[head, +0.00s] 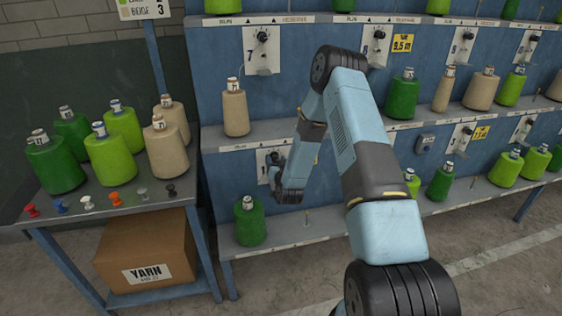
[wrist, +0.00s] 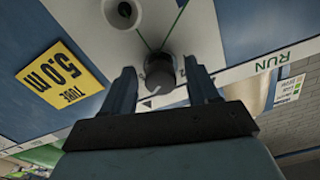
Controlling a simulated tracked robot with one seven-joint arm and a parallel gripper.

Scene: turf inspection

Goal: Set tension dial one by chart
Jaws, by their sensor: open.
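Tension dial one is a dark round knob (wrist: 159,72) on a white plate (wrist: 195,40) on the blue frame; in the head view its plate marked 1 (head: 263,158) is mostly covered by my gripper (head: 273,170). In the wrist view my gripper (wrist: 163,88) is open, with one finger on each side of the knob; I cannot tell whether either touches it. The dial's setting is not readable. The chart (head: 145,9) hangs at the top left of the head view, cut off, showing a beige row with 3.
A dark green yarn cone (head: 249,222) stands below dial one, beside a bare peg (head: 307,218). A beige cone (head: 235,108) stands on the shelf above. A side table (head: 110,203) holds several cones and coloured pins. A yellow tube label (wrist: 60,79) is near the knob.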

